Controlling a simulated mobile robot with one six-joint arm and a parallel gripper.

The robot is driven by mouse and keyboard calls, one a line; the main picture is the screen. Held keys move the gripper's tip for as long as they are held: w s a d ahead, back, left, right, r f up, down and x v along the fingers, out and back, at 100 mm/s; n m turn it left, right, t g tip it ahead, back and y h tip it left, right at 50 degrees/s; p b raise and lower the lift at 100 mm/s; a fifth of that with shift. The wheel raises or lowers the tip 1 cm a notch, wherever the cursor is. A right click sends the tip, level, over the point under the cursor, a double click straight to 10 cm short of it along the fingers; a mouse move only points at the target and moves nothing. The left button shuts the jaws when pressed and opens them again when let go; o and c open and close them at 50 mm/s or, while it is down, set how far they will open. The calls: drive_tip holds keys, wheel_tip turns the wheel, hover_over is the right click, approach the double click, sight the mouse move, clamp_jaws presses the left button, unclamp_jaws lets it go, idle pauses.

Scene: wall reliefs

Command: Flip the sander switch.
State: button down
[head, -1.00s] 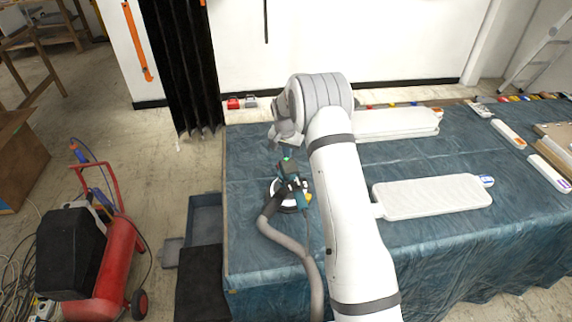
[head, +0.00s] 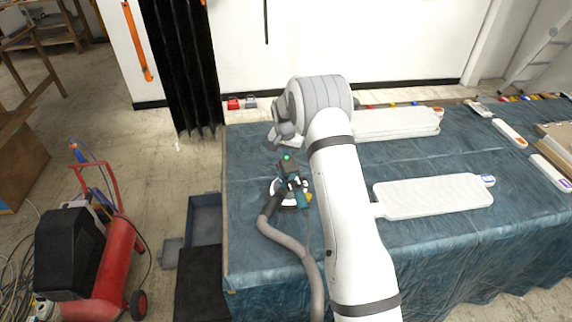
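The sander (head: 291,185), with a teal and dark body, stands on the blue-covered table near its left end. A round pale pad shows at its base, and a small green light shows on its dark top. A grey hose runs from it toward the front edge. I cannot make out its switch at this size. My gripper (head: 284,142) is at the end of my white arm, just behind and above the sander's top in the picture. A small gap seems to show between them. The fingers are too small and dark to tell whether they are open or shut.
White padded boards (head: 435,195) lie right of my arm, with more (head: 395,124) behind. A red compressor (head: 108,262) stands on the floor at left. Dark bins (head: 204,220) sit beside the table's left edge. The cloth left of the sander is clear.

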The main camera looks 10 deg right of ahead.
drive_tip(key=shift+f+b, duration=0.3)
drive_tip(key=shift+f, duration=0.15)
drive_tip(key=shift+r+p, duration=1.1)
drive_tip(key=shift+r, duration=2.4)
